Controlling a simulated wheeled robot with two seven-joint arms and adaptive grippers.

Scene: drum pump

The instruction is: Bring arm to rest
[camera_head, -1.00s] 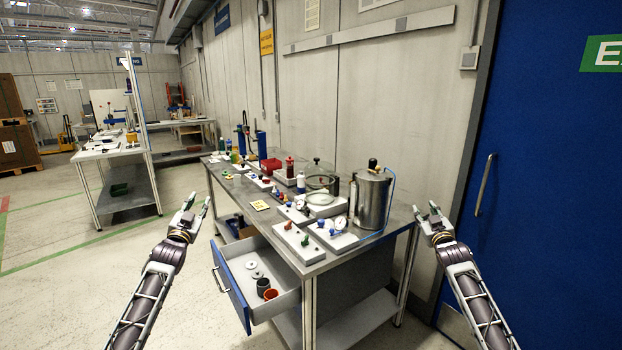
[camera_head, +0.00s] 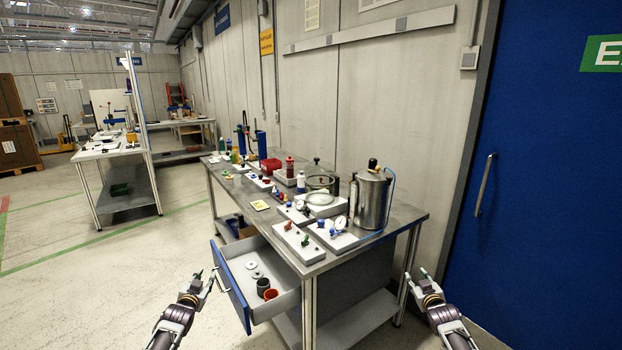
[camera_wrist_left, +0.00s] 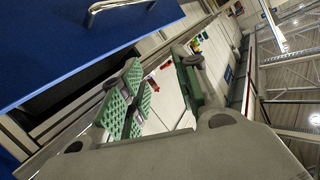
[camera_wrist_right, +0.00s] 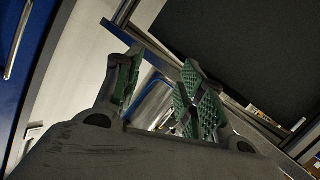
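My left gripper (camera_head: 202,283) is low in the head view, to the left of the open drawer. Its green-padded fingers (camera_wrist_left: 155,95) are apart with nothing between them in the left wrist view. My right gripper (camera_head: 424,280) is low to the right of the workbench, in front of the blue door. In the right wrist view its fingers (camera_wrist_right: 155,98) are apart and empty. Both grippers are clear of the workbench top (camera_head: 385,226), and neither holds anything.
A steel drum (camera_head: 371,203), gauges and small fittings stand on the bench. A blue door (camera_head: 545,180) is at right. Floor at left is open.

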